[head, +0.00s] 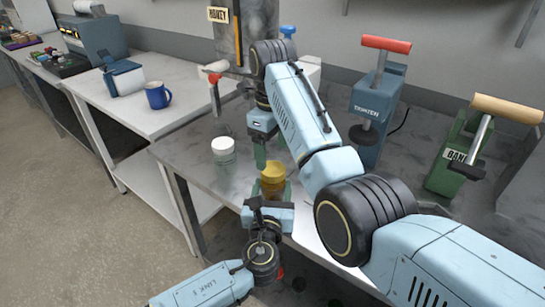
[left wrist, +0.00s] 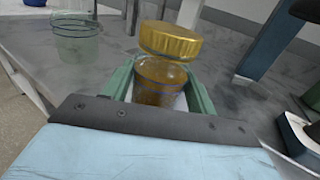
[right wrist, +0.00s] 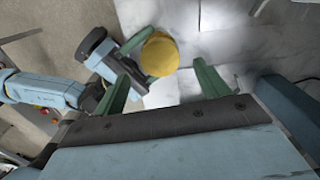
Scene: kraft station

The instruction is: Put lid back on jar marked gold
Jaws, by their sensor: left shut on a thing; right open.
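The jar (head: 271,188) is amber-brown and stands upright in my left gripper (head: 272,193), which is shut on it; its green fingers flank the jar (left wrist: 160,88) in the left wrist view. The gold lid (head: 273,171) is at the jar's mouth. In the left wrist view the lid (left wrist: 170,42) looks tilted and shifted a little right of the jar; I cannot tell whether it is seated. My right gripper (head: 270,152) is open above the lid. In the right wrist view the lid (right wrist: 160,54) shows between and beyond its fingertips, apparently not gripped.
A clear jar with a white lid (head: 223,147) stands left of my grippers on the grey table (head: 200,172). A blue press (head: 377,105) and a green press (head: 462,150) stand to the right. A blue mug (head: 158,95) is on the white side table (head: 130,112).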

